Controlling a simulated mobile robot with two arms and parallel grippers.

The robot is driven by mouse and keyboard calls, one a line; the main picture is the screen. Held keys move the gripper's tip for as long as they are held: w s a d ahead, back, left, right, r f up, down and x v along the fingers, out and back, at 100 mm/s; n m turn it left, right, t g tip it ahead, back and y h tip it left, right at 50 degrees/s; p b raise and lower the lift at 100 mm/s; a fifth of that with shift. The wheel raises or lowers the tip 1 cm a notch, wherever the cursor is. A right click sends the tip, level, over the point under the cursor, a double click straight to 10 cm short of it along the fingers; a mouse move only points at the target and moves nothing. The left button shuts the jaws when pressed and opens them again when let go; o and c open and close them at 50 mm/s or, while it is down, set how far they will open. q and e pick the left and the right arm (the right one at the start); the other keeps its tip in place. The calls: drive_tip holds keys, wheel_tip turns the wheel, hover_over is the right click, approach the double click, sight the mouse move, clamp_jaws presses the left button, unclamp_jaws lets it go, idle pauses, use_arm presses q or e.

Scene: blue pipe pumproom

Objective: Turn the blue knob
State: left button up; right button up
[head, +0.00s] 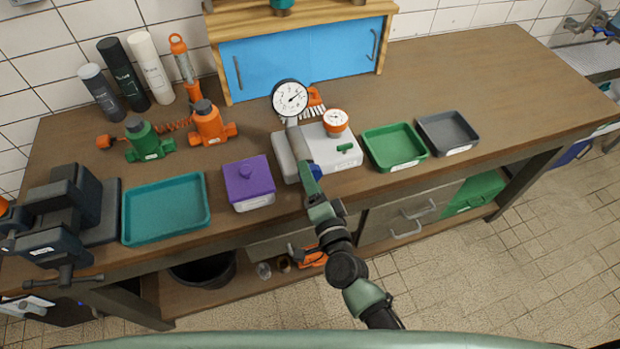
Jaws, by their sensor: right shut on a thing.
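The blue knob (315,171) shows as a small blue patch at the front of a light grey box with gauges (328,160), near the middle of the table. My right gripper (312,183) reaches up from the bottom of the head view and is shut on the blue knob. The fingers are small and dark here, and part of the knob is hidden by them. A black-rimmed gauge (290,98) stands above a grey stem just beyond the knob. An orange gauge (335,121) and a small green part (345,148) are to its right. My left gripper is not in view.
A purple box (250,184) stands close on the left. A green tray (393,147) and a grey tray (447,132) lie to the right, a teal tray (166,208) and dark vise (60,220) to the left. A blue-doored cabinet (300,62) stands behind. The table's right end is clear.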

drive_tip(key=shift+m+b, duration=0.3)
drive_tip(key=shift+m, duration=1.2)
drive_tip(key=o, duration=1.4)
drive_tip(key=shift+c, duration=0.2)
drive_tip(key=b+v, duration=0.1)
drive_tip(key=v, duration=0.6)
drive_tip(key=shift+s+b, duration=0.3)
drive_tip(key=shift+s, duration=0.05)
drive_tip(key=shift+d+r, duration=0.1)
